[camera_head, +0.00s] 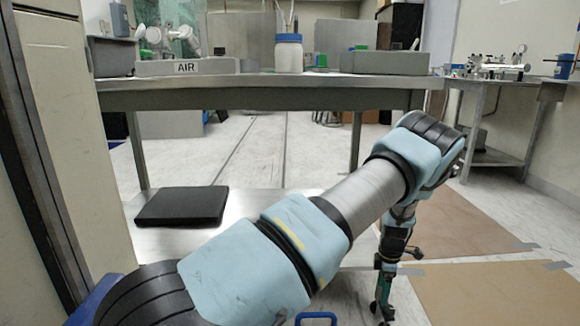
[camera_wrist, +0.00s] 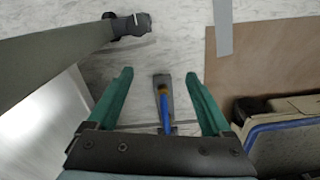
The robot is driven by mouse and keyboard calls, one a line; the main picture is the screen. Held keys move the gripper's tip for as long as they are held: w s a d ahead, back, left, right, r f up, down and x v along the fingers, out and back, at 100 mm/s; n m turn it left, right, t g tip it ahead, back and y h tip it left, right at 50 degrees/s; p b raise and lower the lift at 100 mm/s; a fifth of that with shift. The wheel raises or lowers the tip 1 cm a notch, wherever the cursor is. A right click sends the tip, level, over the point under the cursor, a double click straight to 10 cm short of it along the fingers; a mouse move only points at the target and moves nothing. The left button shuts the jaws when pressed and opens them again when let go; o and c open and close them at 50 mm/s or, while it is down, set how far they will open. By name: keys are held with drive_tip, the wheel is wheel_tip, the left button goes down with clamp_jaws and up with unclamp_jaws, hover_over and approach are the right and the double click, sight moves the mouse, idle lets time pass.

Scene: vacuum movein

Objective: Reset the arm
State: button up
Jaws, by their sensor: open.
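My arm reaches from the bottom left of the head view to the right, then bends down at its elbow. My gripper (camera_head: 383,312) points down toward the floor, in front of and below the metal table. In the wrist view my gripper (camera_wrist: 159,76) has its two green fingers spread wide, with nothing clamped between them. A blue-and-grey object (camera_wrist: 165,105) shows between the fingers in that view. I cannot tell exactly what it is or how far below the fingers it lies.
The metal table (camera_head: 260,98) carries a box marked AIR (camera_head: 187,67), a blue-lidded jar (camera_head: 289,54) and a grey bin (camera_head: 372,63). A black pad (camera_head: 182,206) lies on its lower shelf. Brown sheets (camera_head: 490,290) are taped to the floor at right. A side bench (camera_head: 492,78) stands at right.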

drive_tip(key=a+r+m, duration=0.6)
drive_tip(key=a+r, duration=1.2)
drive_tip(key=s+a+r+m+t, duration=0.2)
drive_tip(key=s+a+r+m, duration=1)
drive_tip(key=s+a, duration=0.45)
wheel_tip(320, 180, up, 39)
drive_tip(key=n+p, duration=0.1)
drive_tip(key=p, duration=3.7)
drive_tip(key=shift+w+a+f+p, duration=0.15)
drive_tip(key=shift+w+a+p, duration=0.2)
drive_tip(key=shift+w, duration=0.1)
